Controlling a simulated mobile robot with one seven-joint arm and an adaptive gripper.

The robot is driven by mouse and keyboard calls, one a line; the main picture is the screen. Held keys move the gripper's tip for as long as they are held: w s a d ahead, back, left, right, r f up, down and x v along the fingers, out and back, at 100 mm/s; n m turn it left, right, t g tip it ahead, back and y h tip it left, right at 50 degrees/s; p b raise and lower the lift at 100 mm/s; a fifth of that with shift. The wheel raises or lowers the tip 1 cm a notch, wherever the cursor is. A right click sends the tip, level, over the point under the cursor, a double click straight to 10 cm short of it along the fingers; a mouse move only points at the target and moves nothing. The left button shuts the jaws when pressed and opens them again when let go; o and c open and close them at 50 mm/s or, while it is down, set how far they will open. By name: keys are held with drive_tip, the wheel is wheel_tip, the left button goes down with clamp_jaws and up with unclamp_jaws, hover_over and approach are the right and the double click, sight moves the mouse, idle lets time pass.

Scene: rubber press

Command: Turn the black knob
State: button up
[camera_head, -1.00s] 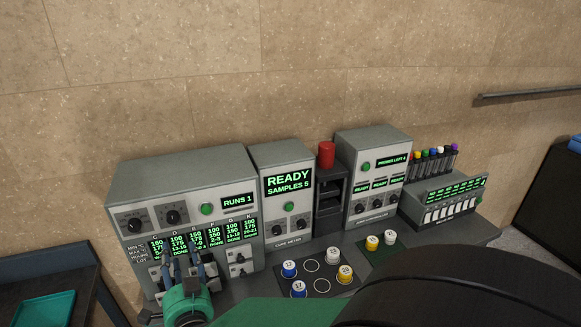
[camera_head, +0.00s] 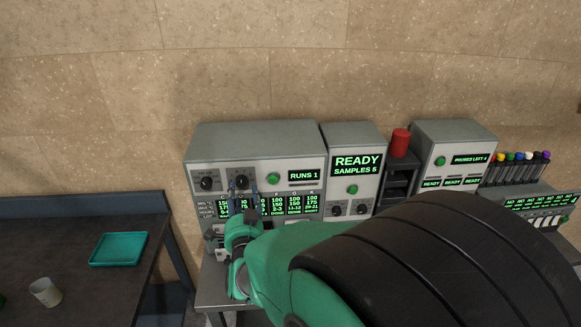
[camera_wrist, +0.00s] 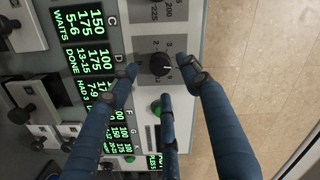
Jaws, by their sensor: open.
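Two black knobs sit on the upper left face of the wide grey cabinet (camera_head: 255,140): a left knob (camera_head: 207,183) and a right knob (camera_head: 241,181). In the wrist view one black knob (camera_wrist: 161,64) with a white pointer mark stands on its dark dial plate. My gripper (camera_wrist: 160,85) is open, with its blue fingers spread on either side of that knob and a third finger below it. I cannot tell whether any finger touches it. In the head view my gripper (camera_head: 243,190) is in front of the right knob and partly covers the display below.
A green button (camera_head: 271,178) is right of the knobs, and it shows near a finger in the wrist view (camera_wrist: 156,107). Smaller black knobs (camera_wrist: 21,112) line the lower panel. A grey SAMPLES unit (camera_head: 353,140) stands to the right. A teal tray (camera_head: 119,248) lies on the left table.

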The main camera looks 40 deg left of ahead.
sight(242, 184)
drive_tip(key=shift+x, duration=2.15)
drive_tip(key=shift+c, duration=0.5)
drive_tip(key=c, duration=1)
